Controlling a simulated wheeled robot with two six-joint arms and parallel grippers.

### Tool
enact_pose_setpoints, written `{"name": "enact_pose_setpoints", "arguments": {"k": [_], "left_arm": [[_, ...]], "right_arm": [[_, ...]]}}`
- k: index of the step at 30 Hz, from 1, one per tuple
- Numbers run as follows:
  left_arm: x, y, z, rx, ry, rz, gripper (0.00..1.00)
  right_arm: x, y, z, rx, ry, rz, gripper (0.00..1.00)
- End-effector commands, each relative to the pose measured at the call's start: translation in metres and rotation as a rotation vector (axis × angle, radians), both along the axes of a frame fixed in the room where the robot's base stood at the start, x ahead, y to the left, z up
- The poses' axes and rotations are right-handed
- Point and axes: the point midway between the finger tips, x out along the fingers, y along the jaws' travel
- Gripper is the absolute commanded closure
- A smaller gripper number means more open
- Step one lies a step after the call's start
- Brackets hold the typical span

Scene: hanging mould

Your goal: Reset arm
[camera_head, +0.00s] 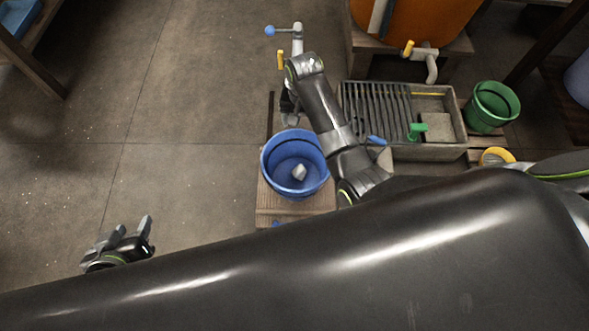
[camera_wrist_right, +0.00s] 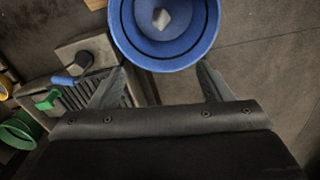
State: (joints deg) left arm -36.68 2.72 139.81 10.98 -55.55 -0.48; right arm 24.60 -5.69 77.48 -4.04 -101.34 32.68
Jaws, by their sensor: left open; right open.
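My left gripper (camera_head: 130,232) is at the lower left in the head view, fingers apart, empty, above bare floor. My right gripper (camera_head: 290,116) points down beside the far rim of a blue bucket (camera_head: 269,168); its arm hides part of it. In the right wrist view the right gripper (camera_wrist_right: 162,68) has its fingers wide apart with nothing between them. The blue bucket (camera_wrist_right: 200,42) lies beyond the fingertips there. A pale grey lump (camera_head: 299,172) sits inside the bucket; it also shows in the wrist view (camera_wrist_right: 161,18).
The bucket stands on a wooden board (camera_head: 280,210). A slatted stone basin (camera_head: 455,125), a green bucket (camera_head: 492,107) and an orange barrel (camera_head: 440,20) with a pipe (camera_head: 431,68) are to the right. A blue-knobbed pipe (camera_head: 297,38) is behind.

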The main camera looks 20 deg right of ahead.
Motion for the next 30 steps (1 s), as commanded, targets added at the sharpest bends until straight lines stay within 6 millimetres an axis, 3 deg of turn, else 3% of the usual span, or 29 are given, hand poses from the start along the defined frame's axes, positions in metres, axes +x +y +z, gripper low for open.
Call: {"name": "enact_pose_setpoints", "arguments": {"k": [22, 26, 30], "left_arm": [[-0.006, -0.002, -0.005, -0.011, 0.039, -0.004, 0.55], [-0.006, -0.002, -0.005, -0.01, 0.039, -0.004, 0.55], [-0.006, -0.002, -0.005, -0.01, 0.039, -0.004, 0.55]], "right_arm": [[-0.004, -0.003, -0.001, 0.006, -0.013, 0.003, 0.28], [-0.021, -0.016, -0.013, 0.032, -0.074, 0.019, 0.28], [-0.053, -0.038, -0.025, 0.057, -0.198, 0.053, 0.28]]}}
